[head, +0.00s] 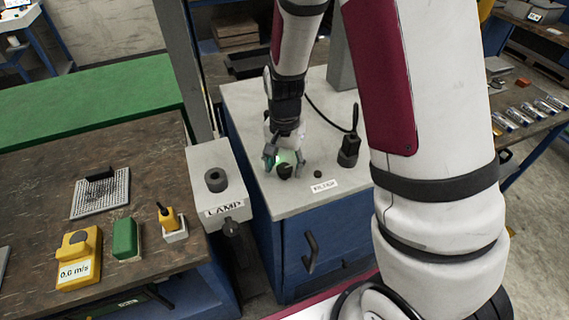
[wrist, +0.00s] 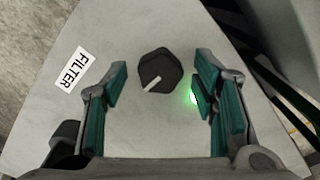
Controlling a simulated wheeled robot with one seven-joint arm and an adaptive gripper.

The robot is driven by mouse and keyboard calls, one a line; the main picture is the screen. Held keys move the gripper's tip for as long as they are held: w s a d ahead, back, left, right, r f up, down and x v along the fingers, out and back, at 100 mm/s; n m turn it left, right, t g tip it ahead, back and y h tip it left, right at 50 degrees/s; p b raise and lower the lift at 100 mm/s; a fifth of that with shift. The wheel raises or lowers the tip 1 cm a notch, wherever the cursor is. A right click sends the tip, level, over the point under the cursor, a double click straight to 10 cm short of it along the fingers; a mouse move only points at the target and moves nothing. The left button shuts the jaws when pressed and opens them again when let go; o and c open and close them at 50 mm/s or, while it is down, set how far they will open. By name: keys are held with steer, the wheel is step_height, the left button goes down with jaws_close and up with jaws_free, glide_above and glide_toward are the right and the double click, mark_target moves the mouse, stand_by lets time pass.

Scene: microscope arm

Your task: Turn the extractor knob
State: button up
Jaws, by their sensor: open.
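A dark faceted knob (wrist: 160,70) with a pale pointer line sits on a white-topped cabinet. In the wrist view its pointer slants toward the lower left. No label naming the extractor is readable. The knob also shows in the head view (head: 285,172), just below my gripper. My gripper (wrist: 158,85) is open, with one teal-padded finger on each side and a little short of the knob. Clear gaps show between the pads and the knob. In the head view my gripper (head: 284,161) hangs low over the cabinet top.
A FILTER label (wrist: 73,70) lies on the cabinet top, left of the knob. A green light (wrist: 193,97) glows by the right finger. A black upright handle (head: 349,150) stands right of my gripper. A LAMP box (head: 219,188) and a 0.0 m/s meter (head: 78,258) are left.

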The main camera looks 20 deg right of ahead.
steer(key=c, duration=1.2)
steer(key=shift+o, duration=0.2)
steer(key=shift+n, duration=0.4)
steer(key=n, duration=0.3)
steer(key=shift+n, duration=0.4)
steer(key=n, duration=0.4)
steer(key=shift+n+p, duration=0.3)
steer(key=shift+p, duration=0.1)
steer(key=n, duration=0.4)
steer(key=shift+p, duration=0.35)
steer(key=n, duration=0.4)
steer(key=shift+n+p, duration=0.3)
steer(key=shift+p, duration=0.05)
